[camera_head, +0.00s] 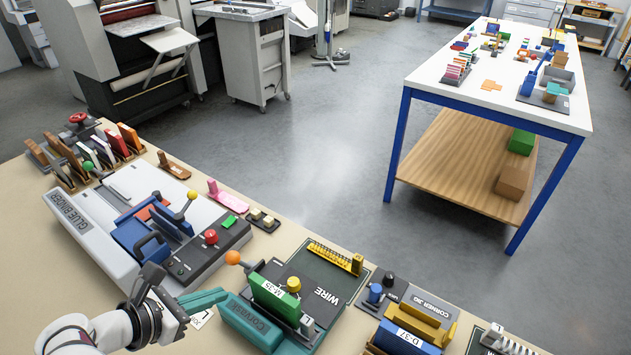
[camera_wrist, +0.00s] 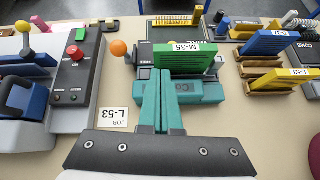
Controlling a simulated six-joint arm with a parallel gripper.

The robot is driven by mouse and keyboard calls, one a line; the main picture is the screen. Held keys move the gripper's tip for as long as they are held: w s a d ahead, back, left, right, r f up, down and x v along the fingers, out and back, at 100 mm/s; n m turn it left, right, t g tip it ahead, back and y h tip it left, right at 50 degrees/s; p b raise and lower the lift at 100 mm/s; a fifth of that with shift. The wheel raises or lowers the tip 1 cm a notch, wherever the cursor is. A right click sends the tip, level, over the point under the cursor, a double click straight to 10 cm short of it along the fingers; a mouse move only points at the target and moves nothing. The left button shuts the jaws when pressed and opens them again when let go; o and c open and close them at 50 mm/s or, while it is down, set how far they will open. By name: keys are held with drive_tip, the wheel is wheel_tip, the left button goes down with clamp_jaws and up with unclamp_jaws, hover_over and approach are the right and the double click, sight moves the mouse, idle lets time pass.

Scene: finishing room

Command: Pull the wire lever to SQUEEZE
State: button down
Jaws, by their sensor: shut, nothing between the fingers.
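The wire machine (camera_head: 327,296) is a dark unit marked WIRE at the front of the bench. Its lever ends in an orange ball knob (camera_head: 232,258), standing at the machine's left side; the knob also shows in the wrist view (camera_wrist: 119,47). A green block labelled M-35 (camera_head: 272,297) stands upright in the machine. My gripper (camera_head: 225,294) has teal fingers, shut and empty, at the teal COVERS box in front of the machine. In the wrist view its fingertips (camera_wrist: 160,72) lie right of and nearer than the knob, apart from it. No SQUEEZE marking is legible.
The teal COVERS box (camera_head: 250,325) sits close by the fingers; contact cannot be told. The glue binder (camera_head: 82,218), with a yellow-knobbed lever and red button, stands left. A corner unit (camera_head: 432,303) with yellow and blue parts stands right. A job card (camera_wrist: 114,116) lies flat on the bench.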

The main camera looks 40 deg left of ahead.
drive_tip(key=s+a+f+n+y, duration=0.2)
drive_tip(key=s+a+n, duration=0.2)
drive_tip(key=s, duration=0.2)
drive_tip(key=shift+a+t, duration=0.3)
drive_tip(key=shift+t, duration=0.1)
drive_tip(key=shift+s, duration=0.1)
approach(243, 264)
drive_tip(key=f, duration=0.1)
drive_tip(key=shift+w+a+r, duration=0.1)
drive_tip(key=shift+w+a, duration=0.05)
drive_tip(key=shift+w, duration=0.3)
drive_tip(key=shift+w+a+r, duration=0.1)
drive_tip(key=shift+w+a, duration=0.1)
drive_tip(key=shift+w, duration=0.3)
drive_tip(key=shift+w, duration=0.1)
